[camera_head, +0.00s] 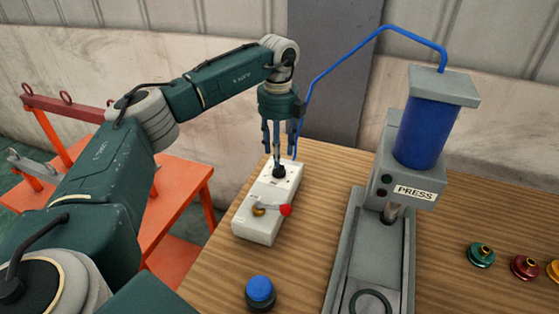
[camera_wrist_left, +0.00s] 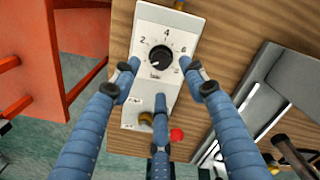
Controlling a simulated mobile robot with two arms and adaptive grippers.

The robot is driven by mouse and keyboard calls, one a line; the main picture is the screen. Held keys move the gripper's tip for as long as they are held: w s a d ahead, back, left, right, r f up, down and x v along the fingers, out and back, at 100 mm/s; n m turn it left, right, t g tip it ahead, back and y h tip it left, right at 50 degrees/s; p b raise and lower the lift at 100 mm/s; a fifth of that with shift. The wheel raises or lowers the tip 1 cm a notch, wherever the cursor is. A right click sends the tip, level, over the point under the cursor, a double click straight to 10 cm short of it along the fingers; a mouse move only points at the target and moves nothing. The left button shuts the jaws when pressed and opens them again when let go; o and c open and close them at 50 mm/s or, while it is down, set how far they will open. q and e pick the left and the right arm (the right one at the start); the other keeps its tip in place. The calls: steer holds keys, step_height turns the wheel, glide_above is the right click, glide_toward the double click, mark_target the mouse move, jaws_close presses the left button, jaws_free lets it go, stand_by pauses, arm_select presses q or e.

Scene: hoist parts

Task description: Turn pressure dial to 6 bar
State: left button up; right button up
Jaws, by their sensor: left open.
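The pressure dial is a black round knob (camera_wrist_left: 161,58) on a white control box (camera_head: 250,226), with the marks 2, 4 and 6 around it in the left wrist view. A short white line on the knob seems to point to the lower left, below the 2 mark. In the head view the knob (camera_head: 279,172) sits near the far end of the box. My left gripper (camera_head: 280,150) points down over the knob. Its fingers are open and spread around the dial in the left wrist view (camera_wrist_left: 160,84), with nothing held. Contact cannot be told. My right gripper is not in view.
A lever with a red ball (camera_head: 286,210) and brass fitting (camera_head: 259,210) are on the box's near part. A blue button (camera_head: 260,290) is in front. A grey press (camera_head: 364,225) with blue cylinder stands right. Several coloured fittings (camera_head: 481,255) lie further right. An orange stand (camera_head: 180,200) is left.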

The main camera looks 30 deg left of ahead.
mark_target(279, 171)
arm_select(q)
step_height(279, 171, down, 5)
steer(key=shift+w+f+p, duration=0.1)
steer(key=shift+p, duration=0.25)
steer(key=shift+f, duration=0.1)
jaws_close()
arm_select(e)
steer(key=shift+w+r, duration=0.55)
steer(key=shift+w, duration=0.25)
